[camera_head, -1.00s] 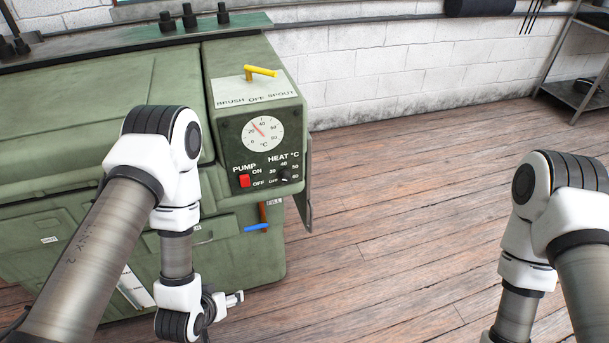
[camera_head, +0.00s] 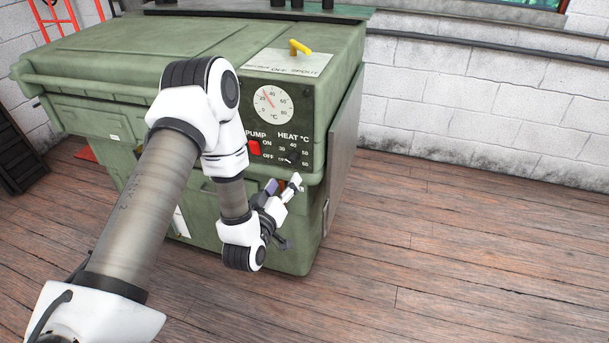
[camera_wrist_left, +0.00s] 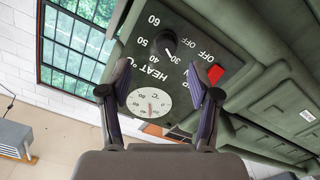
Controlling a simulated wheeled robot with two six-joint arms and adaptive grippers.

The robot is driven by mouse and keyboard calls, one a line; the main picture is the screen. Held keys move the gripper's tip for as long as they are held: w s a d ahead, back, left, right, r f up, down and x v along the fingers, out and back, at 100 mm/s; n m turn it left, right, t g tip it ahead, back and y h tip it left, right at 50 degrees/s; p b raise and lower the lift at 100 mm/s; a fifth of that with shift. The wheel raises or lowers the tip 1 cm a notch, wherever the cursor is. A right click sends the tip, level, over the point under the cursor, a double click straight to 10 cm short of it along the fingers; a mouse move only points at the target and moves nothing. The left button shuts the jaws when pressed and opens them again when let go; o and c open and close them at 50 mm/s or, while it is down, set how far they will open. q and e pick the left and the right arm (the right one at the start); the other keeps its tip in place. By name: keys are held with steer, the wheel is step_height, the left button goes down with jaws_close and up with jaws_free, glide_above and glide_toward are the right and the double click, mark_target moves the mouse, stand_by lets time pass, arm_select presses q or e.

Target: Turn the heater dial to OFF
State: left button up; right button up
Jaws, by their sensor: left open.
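The heater dial (camera_head: 292,157) is a small black knob on the dark control panel at the machine's front right, under the label HEAT °C. My left gripper (camera_head: 284,186) is open and empty, just below and in front of the panel. In the left wrist view its two fingers (camera_wrist_left: 160,75) are spread, and the dial shows beyond them, apart from both. My right gripper is not in view.
The red pump switch (camera_head: 254,148) is left of the dial. A round temperature gauge (camera_head: 273,104) sits above it. A yellow spout handle (camera_head: 299,47) stands on top of the green machine (camera_head: 100,70). An open side panel (camera_head: 344,150) stands at its right. Floor to the right is clear.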

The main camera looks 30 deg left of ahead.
mark_target(291, 163)
arm_select(q)
steer(key=x, duration=0.5)
steer(key=a+x, duration=0.1)
steer(key=x, duration=0.2)
steer(key=shift+c, duration=0.3)
steer(key=c, duration=1.1)
